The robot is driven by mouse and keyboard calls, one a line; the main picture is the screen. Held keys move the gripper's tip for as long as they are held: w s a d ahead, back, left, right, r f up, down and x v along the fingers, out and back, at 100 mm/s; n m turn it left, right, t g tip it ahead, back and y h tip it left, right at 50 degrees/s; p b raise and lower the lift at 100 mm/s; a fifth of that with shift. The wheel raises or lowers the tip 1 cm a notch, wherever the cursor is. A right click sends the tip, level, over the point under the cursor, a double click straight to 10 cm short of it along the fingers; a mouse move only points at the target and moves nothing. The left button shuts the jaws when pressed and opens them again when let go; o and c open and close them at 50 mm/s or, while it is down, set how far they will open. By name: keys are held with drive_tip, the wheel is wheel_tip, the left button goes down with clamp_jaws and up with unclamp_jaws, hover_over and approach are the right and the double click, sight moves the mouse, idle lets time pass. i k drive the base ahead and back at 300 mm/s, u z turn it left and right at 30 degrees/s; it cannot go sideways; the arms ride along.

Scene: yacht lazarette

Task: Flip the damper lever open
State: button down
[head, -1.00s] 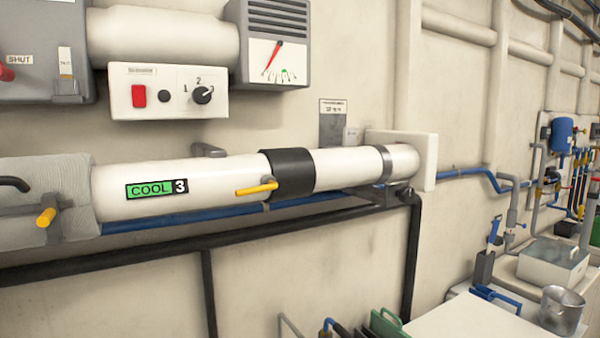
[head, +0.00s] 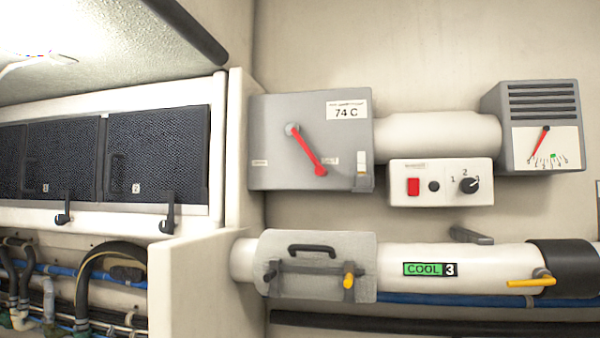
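A red lever (head: 306,151) is on the front of a grey box (head: 270,110) on the wall, left of a white duct. It runs from a pivot near the box's middle down and right, ending in a red knob. The knob is close to the right-hand small label (head: 331,157), which reads SHUT in the earlier frame. A left-hand label (head: 259,162) is too small to read. A plate on the box reads 74 C. My gripper is not in view.
A switch panel (head: 441,183) with a red switch and a dial hangs below the duct. A gauge box (head: 545,130) is at right. A grey jacket (head: 320,240) wraps the lower pipe. Dark grilles (head: 155,155), hoses and a projecting partition (head: 190,285) are at left.

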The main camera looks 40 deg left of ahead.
sight(292, 129)
drive_tip(key=u, duration=1.7)
drive_tip(key=k, duration=1.3)
drive_tip(key=u, duration=0.65)
drive_tip(key=i, duration=0.55)
drive_tip(key=u, duration=0.55)
drive_tip(key=i, duration=0.65)
drive_tip(key=z, duration=0.75)
drive_tip(key=i, duration=0.7)
drive_tip(key=z, duration=0.85)
